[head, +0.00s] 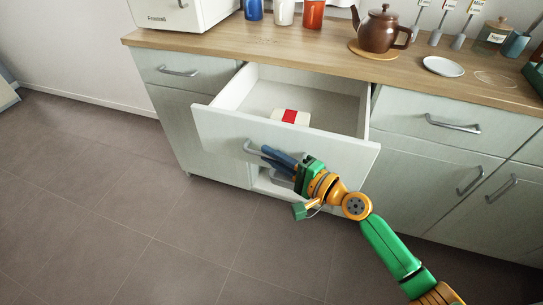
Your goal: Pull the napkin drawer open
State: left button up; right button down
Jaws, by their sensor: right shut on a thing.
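The napkin drawer (223,133) is pulled well out from the cabinet, and its inside shows. A white napkin pack with a red band (290,117) lies in it. A grey bar handle (250,148) is on the drawer front, partly hidden by my gripper. My right gripper (272,156) is at the front, its blue fingers shut on the handle. The arm reaches in from the lower right. My left gripper is not in view.
The wooden counter (255,40) above bears a brown teapot (382,30), a small white plate (443,66), cups and a white appliance (180,12). Closed drawers and doors flank the open drawer. The tiled floor (120,210) at the left is clear.

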jog(key=shift+s, duration=0.1)
dwell(0.3)
jog(key=c, duration=0.9)
grip_release()
jog(key=v, duration=0.7)
jog(key=shift+b, duration=0.35)
